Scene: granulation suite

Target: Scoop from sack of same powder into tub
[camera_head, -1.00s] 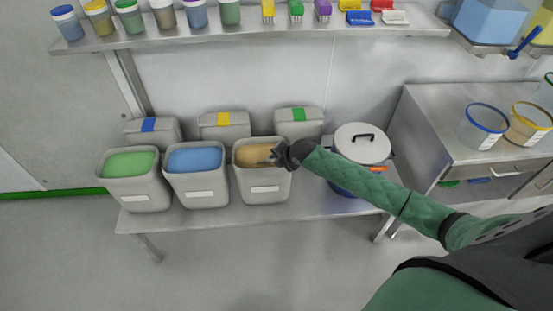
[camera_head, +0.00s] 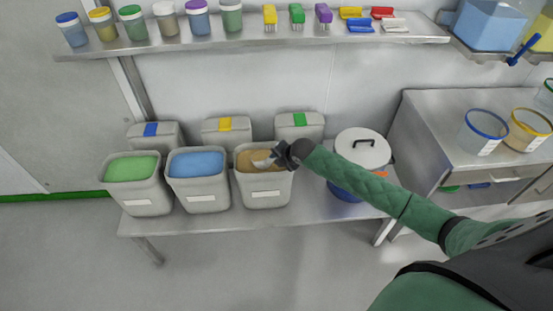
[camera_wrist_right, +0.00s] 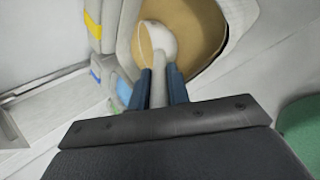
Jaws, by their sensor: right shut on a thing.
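The tan powder (camera_head: 252,158) fills a grey open-topped container (camera_head: 265,192), the right one of three in a row on the low bench. My right gripper (camera_head: 281,155) is over this container's right side, shut on the handle of a pale scoop (camera_head: 263,163). In the right wrist view the fingers (camera_wrist_right: 159,88) clasp the handle and the scoop's white bowl (camera_wrist_right: 162,42) is over the tan powder (camera_wrist_right: 200,28). I cannot tell if the bowl holds powder. A blue-rimmed tub (camera_head: 480,135) and a yellow-rimmed tub (camera_head: 526,132) stand on the right counter. My left gripper is out of view.
Containers of green powder (camera_head: 131,168) and blue powder (camera_head: 196,163) stand to the left. A white-lidded round container (camera_head: 362,150) is right of the tan powder, partly behind my arm. A shelf (camera_head: 260,43) with jars and brushes hangs above. The steel counter (camera_head: 432,118) has free room.

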